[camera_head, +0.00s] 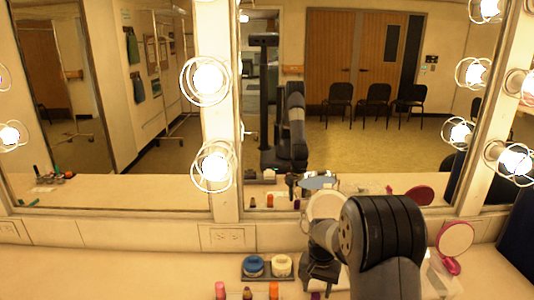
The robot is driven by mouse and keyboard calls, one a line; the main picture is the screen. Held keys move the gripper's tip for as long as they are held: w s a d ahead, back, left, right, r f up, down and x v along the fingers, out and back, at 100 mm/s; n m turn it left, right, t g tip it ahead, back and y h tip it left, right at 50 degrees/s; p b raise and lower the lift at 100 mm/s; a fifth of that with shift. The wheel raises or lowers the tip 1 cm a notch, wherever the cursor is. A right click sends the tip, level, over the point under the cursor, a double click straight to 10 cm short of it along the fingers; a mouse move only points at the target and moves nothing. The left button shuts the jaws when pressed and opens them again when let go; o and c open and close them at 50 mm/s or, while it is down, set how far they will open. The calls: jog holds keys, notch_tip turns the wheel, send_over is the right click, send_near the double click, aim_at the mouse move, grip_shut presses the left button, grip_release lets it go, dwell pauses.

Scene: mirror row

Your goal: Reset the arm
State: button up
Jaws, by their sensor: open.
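My arm rises at the lower right of the head view, with a thick dark ribbed joint in front of the mirror. My gripper (319,280) points down over the counter, left of that joint. It is open, and I see nothing held in it. Its fingertips are small and dark, so their detail is hard to make out. My own column and arm also show as a reflection in the middle mirror.
The counter (110,272) is clear at left. A dark tray (267,276) holds a blue jar (253,265) and a cream jar (281,264). Small lipstick-like items (273,290) stand in front. A pink-handled mirror (454,240) stands right of my arm. Lit bulbs (215,166) project from the mirror frames.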

aim_at(316, 295)
notch_tip(316, 295, down, 4)
jog(key=shift+r, duration=0.15)
jog(key=shift+p, duration=0.3)
jog(key=shift+r+b, duration=0.4)
jog(key=shift+r, duration=1.3)
jog(key=shift+f, duration=0.15)
